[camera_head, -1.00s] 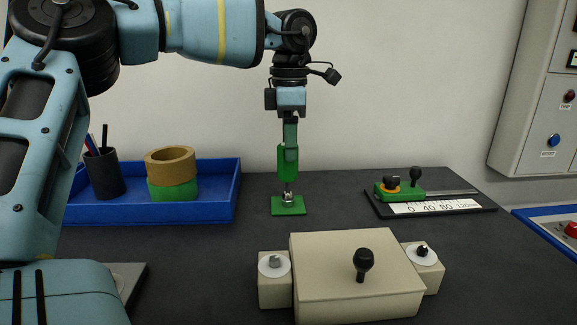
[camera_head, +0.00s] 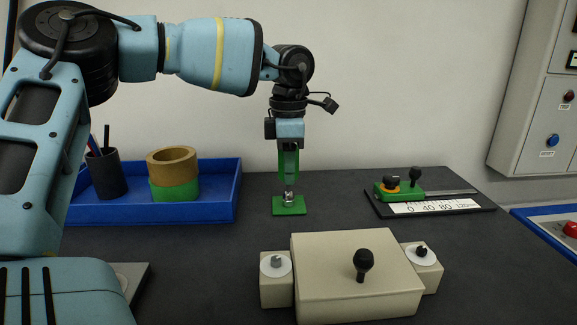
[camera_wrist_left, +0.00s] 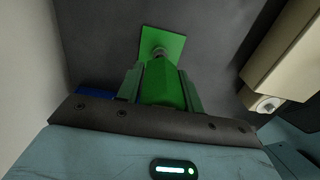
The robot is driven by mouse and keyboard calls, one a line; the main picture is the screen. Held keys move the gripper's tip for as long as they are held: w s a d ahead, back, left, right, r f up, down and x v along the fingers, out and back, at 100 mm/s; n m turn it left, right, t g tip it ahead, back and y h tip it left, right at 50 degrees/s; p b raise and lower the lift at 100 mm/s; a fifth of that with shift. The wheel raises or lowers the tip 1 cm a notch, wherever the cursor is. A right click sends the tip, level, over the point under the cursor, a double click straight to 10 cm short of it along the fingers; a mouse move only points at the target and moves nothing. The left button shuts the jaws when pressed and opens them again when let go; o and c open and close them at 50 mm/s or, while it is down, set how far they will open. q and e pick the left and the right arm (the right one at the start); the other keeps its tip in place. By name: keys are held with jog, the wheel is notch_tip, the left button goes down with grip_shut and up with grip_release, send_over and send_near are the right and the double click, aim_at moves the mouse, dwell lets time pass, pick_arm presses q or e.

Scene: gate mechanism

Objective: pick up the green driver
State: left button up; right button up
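The green driver (camera_head: 282,160) stands upright, its metal lower end over a small green plate (camera_head: 290,206) on the dark table. My left gripper (camera_head: 289,172) points straight down over it, with the fingers level with the handle and hiding part of it. In the left wrist view the driver's handle (camera_wrist_left: 163,85) lies between the two darker fingers, with the green plate (camera_wrist_left: 160,42) beyond. The fingers look very close to the handle; whether they press on it I cannot tell. My right gripper is not in view.
A blue tray (camera_head: 215,208) holding tape rolls (camera_head: 172,165) and a dark pen cup (camera_head: 106,175) is at left. A beige box (camera_head: 330,285) with a black knob stands in front. A green slider on a scale (camera_head: 440,206) is at right. Bare table surrounds the green plate.

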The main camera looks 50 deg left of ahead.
pick_arm(q)
grip_shut()
notch_tip(320, 180, up, 10)
jog(key=shift+r, duration=0.1)
dwell(0.5)
